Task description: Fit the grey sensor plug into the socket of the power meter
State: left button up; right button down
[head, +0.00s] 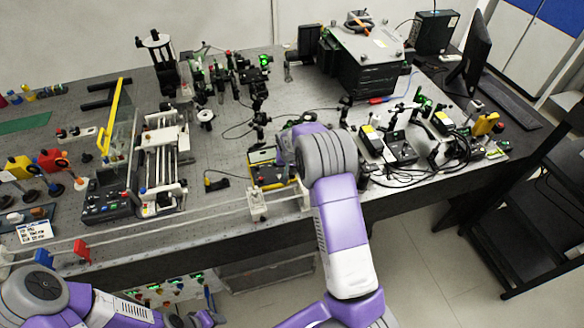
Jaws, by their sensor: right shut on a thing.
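My right arm reaches up from the bottom middle. Its wrist hides most of my right gripper (284,158), which is over the right part of a yellow-edged box. This box looks like the power meter (264,157), near the front middle of the bench. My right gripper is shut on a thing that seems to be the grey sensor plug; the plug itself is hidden. The socket is also hidden, and I cannot tell whether the plug touches the meter. My left arm is low at the left, and its gripper does not show clearly.
A thin black cable with a dark end piece (216,184) lies left of the meter. White posts (257,205) stand at the bench front. A rail stage (165,150) is to the left; small boxes and cables (402,150) crowd the right. Bare bench (215,150) shows left of the meter.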

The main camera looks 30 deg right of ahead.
jog(key=shift+s+a+f+b, duration=0.1)
jog(key=shift+s+f+b, duration=0.15)
jog(key=shift+f+b, duration=0.1)
dwell(0.8)
jog(key=c, duration=1.4)
grip_release()
jog(key=o, duration=0.4)
jog(key=shift+w, duration=0.2)
jog(key=shift+r, duration=0.15)
jog(key=shift+r, duration=0.1)
jog(key=v, duration=0.7)
jog(key=shift+s+r, duration=0.15)
jog(key=shift+r, duration=0.05)
